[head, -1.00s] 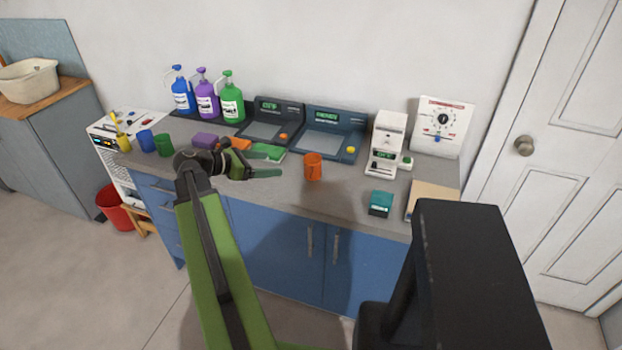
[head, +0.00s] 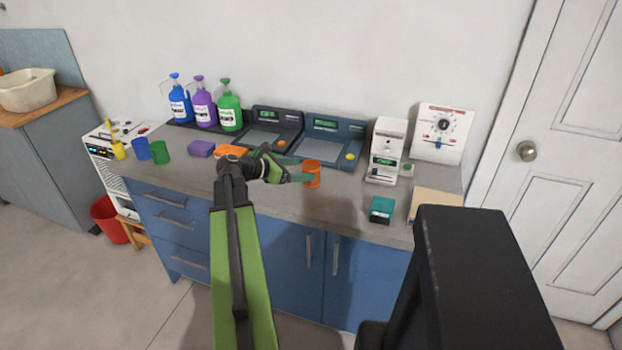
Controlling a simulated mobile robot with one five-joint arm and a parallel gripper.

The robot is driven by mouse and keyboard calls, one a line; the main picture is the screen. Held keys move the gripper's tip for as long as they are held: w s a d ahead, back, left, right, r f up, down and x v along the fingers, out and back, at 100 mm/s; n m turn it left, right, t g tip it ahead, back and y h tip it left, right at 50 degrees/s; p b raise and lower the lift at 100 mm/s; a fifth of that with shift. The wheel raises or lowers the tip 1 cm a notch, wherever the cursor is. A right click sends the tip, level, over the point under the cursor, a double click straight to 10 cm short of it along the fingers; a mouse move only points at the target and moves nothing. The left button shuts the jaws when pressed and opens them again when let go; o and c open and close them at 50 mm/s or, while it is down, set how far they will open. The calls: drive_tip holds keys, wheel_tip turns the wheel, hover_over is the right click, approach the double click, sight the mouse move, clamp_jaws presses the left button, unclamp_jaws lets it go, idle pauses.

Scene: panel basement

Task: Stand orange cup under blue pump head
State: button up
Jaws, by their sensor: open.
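The orange cup (head: 313,174) stands upright on the grey counter, right of the middle. My gripper (head: 302,170) is open, its fingers pointing right at the cup. The lower finger overlaps the cup's left side in the picture; I cannot tell whether it touches. The blue pump bottle (head: 179,106) stands at the back left of the counter, with its blue pump head (head: 174,76) on top. The spot just in front of this bottle looks bare.
Purple (head: 203,104) and green (head: 229,111) pump bottles stand beside the blue one. Blue (head: 141,148) and green (head: 162,152) cups, a purple block (head: 201,148) and an orange block (head: 230,151) lie left of my gripper. Scales (head: 330,141) stand behind; a teal box (head: 381,209) is at right.

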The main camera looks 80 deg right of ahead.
sight(311, 168)
drive_tip(key=b+x, duration=0.1)
drive_tip(key=x, duration=0.3)
drive_tip(key=shift+s+d, duration=0.15)
drive_tip(key=shift+s, duration=0.25)
drive_tip(key=c, duration=1.6)
drive_tip(key=shift+r, duration=0.1)
drive_tip(key=shift+r, duration=0.1)
